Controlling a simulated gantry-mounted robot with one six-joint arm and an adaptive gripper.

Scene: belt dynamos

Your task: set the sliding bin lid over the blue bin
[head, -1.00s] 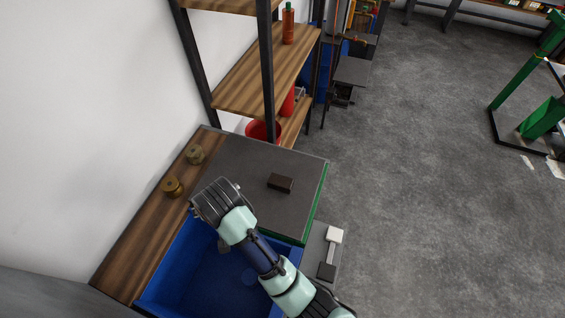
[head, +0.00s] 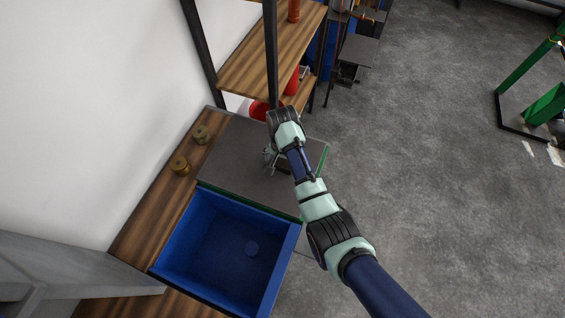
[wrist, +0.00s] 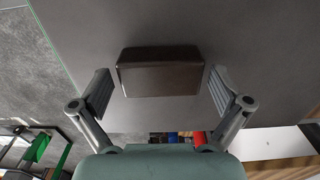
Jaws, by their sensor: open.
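The sliding bin lid (head: 235,150) is a flat dark grey panel covering the green-edged bin behind the blue bin. Its dark block handle (wrist: 160,72) lies between my fingers in the wrist view, with a gap on each side. In the head view the handle (head: 284,168) is partly hidden by my arm. My gripper (head: 272,162) is open over the lid; it also shows in the wrist view (wrist: 160,92).
A wooden shelf rack (head: 245,75) stands behind the lid. The floor to the right is open.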

